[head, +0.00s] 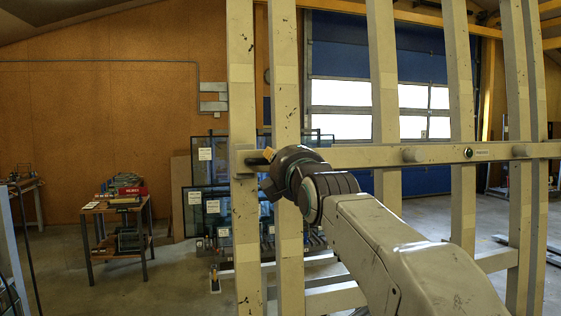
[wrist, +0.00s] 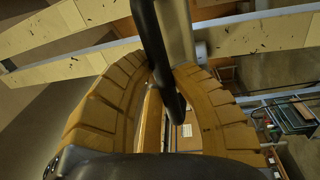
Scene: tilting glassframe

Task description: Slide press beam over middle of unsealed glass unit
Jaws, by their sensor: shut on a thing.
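The press beam (head: 360,155) is a long, pale horizontal bar with round knobs. It crosses the tall upright posts at about mid-height in the head view. My gripper (head: 268,157) is at the beam's left end, by the second post from the left. In the wrist view my gripper (wrist: 166,72) has its two tan ribbed fingers closed around a dark handle (wrist: 152,35). In the head view my wrist hides most of this handle. I cannot make out an unsealed glass unit for certain in either view.
The posts (head: 384,100) stand close in front of me. Behind them, dark-framed glass panes (head: 194,212) with white labels lean on a rack. A small workbench (head: 116,212) stands at the left. Open floor lies between it and the frame. A blue door (head: 345,45) is behind.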

